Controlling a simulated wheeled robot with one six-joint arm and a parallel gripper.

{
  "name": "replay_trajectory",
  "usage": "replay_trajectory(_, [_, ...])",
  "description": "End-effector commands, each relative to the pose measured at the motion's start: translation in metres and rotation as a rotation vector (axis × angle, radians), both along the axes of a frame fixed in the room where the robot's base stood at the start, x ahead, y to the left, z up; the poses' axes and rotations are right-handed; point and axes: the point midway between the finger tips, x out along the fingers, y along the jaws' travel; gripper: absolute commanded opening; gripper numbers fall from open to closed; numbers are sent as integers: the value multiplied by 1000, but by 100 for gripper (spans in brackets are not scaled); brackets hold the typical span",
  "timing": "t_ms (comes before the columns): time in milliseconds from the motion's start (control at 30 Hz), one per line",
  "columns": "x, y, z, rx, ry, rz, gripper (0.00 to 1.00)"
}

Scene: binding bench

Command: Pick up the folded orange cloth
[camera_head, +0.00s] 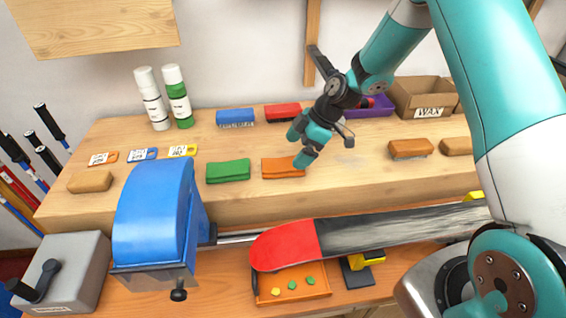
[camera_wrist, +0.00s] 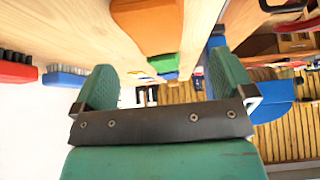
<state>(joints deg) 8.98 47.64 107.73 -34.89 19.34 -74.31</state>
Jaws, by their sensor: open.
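The folded orange cloth (camera_head: 281,169) lies flat on the raised wooden shelf, right of the folded green cloth (camera_head: 228,171). My gripper (camera_head: 301,146) is open and empty, just above and beside the right end of the orange cloth in the head view. In the wrist view the orange cloth (camera_wrist: 148,24) shows at the top middle, beyond the two green fingers (camera_wrist: 165,78) and not between them. One finger overlaps the cloth's right end in the head view, so I cannot tell whether they touch.
A blue brush (camera_head: 235,117) and a red brush (camera_head: 283,111) stand behind the cloth. A blue clamp device (camera_head: 152,215) and a red-tipped ski (camera_head: 290,243) are in front. Shelf around the cloth is mostly clear.

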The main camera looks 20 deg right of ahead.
Motion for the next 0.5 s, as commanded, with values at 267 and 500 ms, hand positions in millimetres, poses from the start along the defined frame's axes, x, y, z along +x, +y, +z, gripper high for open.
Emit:
replay_trajectory(267, [3,12,-16,1,3,2,100])
replay_trajectory(500, [9,28,-44,-1,2,1,100])
